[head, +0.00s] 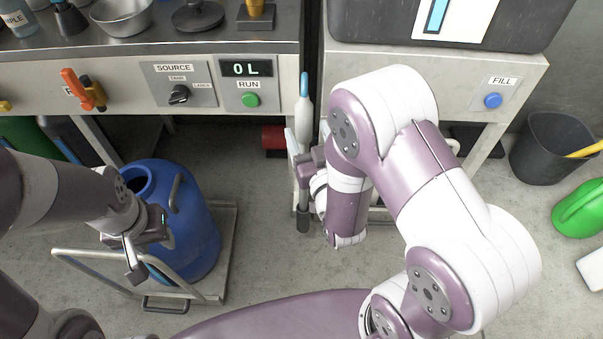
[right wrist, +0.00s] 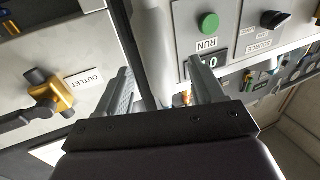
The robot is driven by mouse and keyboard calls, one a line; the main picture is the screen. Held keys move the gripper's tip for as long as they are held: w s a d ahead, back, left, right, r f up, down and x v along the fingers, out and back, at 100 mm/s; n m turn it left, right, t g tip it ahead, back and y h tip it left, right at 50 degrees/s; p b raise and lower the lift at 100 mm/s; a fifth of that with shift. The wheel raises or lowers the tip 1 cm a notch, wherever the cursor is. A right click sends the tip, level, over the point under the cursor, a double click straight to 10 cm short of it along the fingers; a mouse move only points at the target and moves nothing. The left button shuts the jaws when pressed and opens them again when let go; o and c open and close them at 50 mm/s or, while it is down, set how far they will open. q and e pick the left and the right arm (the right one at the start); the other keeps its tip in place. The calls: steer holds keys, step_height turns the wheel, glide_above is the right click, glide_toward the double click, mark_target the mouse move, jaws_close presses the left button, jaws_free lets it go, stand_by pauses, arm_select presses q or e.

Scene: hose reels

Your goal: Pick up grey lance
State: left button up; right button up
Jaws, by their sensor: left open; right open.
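A slim upright pale grey lance-like tool (head: 304,112) with a blue tip stands in front of the gap between the two cabinets. In the right wrist view a pale grey shaft (right wrist: 153,45) passes between my fingers. My right gripper (head: 303,170) is at this tool, partly hidden by my own arm. In the right wrist view my right gripper (right wrist: 163,85) is open, with a finger on each side of the shaft; I cannot tell whether either touches it. My left gripper (head: 132,260) is open and empty, beside the blue drum.
The blue drum (head: 200,225) stands on a grey trolley (head: 225,215) at left. A panel with a green RUN button (head: 250,99) is left of the tool. A FILL button (head: 492,100), a dark bin (head: 545,150) and a green can (head: 580,210) are at right.

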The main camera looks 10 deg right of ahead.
steer(key=w, duration=0.2)
steer(key=w+b, duration=0.1)
steer(key=w, duration=0.3)
steer(key=shift+w+f, duration=0.3)
steer(key=shift+f, duration=0.1)
jaws_close()
